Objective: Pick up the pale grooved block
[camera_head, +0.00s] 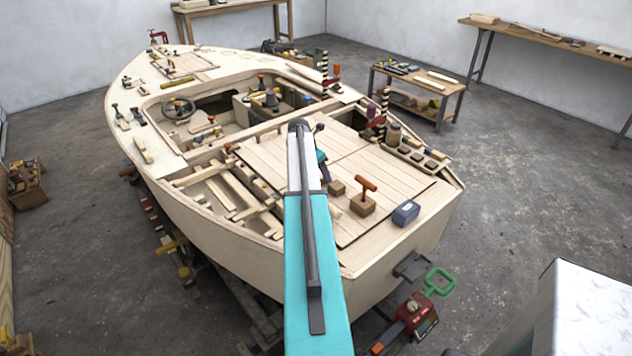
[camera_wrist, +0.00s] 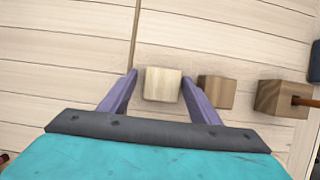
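The pale block (camera_wrist: 162,84) sits on the plank deck in the wrist view, lighter than the blocks beside it; its groove cannot be made out clearly. My gripper (camera_wrist: 160,77) has its two purple fingers spread, one on each side of the block, with narrow gaps left and right. Whether the fingertips are level with the block or above it is hard to tell. In the head view my gripper (camera_head: 322,167) is mostly behind my arm over the deck, and the pale block is hidden there.
A brown block (camera_wrist: 217,92) stands close to my right finger. Beyond it is a darker block (camera_wrist: 283,97) with an orange handle (camera_head: 366,184).

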